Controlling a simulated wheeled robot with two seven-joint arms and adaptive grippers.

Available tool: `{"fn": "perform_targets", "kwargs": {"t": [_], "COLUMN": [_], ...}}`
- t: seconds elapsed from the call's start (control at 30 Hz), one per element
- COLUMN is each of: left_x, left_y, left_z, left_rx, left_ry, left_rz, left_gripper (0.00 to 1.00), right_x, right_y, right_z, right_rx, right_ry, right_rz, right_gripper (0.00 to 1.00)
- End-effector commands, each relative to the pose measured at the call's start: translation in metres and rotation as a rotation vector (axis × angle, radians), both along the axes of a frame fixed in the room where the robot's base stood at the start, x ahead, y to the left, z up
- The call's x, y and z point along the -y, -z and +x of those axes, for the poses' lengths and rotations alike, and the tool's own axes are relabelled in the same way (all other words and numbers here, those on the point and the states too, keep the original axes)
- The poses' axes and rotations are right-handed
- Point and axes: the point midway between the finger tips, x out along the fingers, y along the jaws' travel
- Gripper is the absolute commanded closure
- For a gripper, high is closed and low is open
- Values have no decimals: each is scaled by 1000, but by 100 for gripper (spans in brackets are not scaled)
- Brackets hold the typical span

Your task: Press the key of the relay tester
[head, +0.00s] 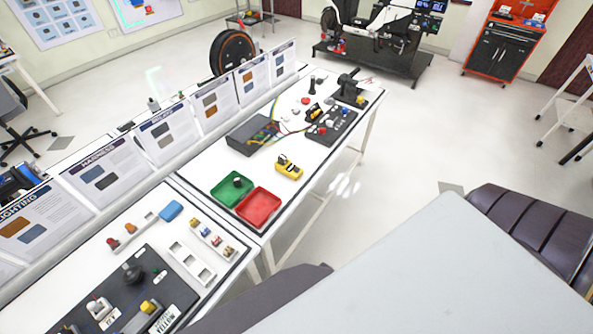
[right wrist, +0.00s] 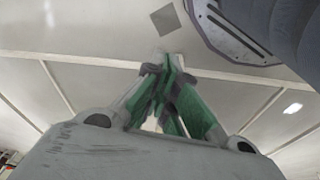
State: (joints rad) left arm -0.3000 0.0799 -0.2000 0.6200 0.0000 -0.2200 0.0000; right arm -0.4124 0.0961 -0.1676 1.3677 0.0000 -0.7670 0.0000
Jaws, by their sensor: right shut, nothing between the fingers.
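A black panel (head: 130,290) lies on the near table at the lower left, cut off by the bottom edge. It looks like the relay tester, but no label naming it is readable. It carries a round black knob or socket (head: 133,272), a yellow-topped part (head: 150,306) that may be the key, and a white plate reading "YELLOW" (head: 165,320). My right gripper (right wrist: 168,62) shows in the right wrist view, its green-padded fingers shut with nothing between them, above pale floor. Neither gripper shows in the head view.
Beside the panel are a rack of small coloured parts (head: 213,238), an empty white rack (head: 192,263) and a blue block (head: 171,211). The far table holds green (head: 224,195) and red (head: 246,215) trays, a yellow meter (head: 288,167) and a button board (head: 318,139). Sign boards line the back.

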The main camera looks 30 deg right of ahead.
Motion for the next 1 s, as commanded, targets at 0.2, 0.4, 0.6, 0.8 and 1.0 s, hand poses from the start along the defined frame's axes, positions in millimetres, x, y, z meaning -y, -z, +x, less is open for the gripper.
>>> {"fn": "perform_targets", "kwargs": {"t": [0.2, 0.4, 0.6, 0.8, 1.0], "left_x": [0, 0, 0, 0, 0], "left_y": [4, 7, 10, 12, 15], "left_z": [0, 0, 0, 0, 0], "left_rx": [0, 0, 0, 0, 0], "left_ry": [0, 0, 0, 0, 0], "left_rz": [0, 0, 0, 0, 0], "left_gripper": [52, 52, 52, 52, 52], "right_x": [-3, -6, -8, -9, -10], "right_y": [-33, -65, -98, -134, -170], "right_z": [23, 40, 53, 64, 72], "right_rx": [17, 31, 43, 57, 69], "right_ry": [3, 6, 8, 10, 12], "right_rz": [2, 4, 5, 6, 7], "right_gripper": [100, 100, 100, 100, 100]}}
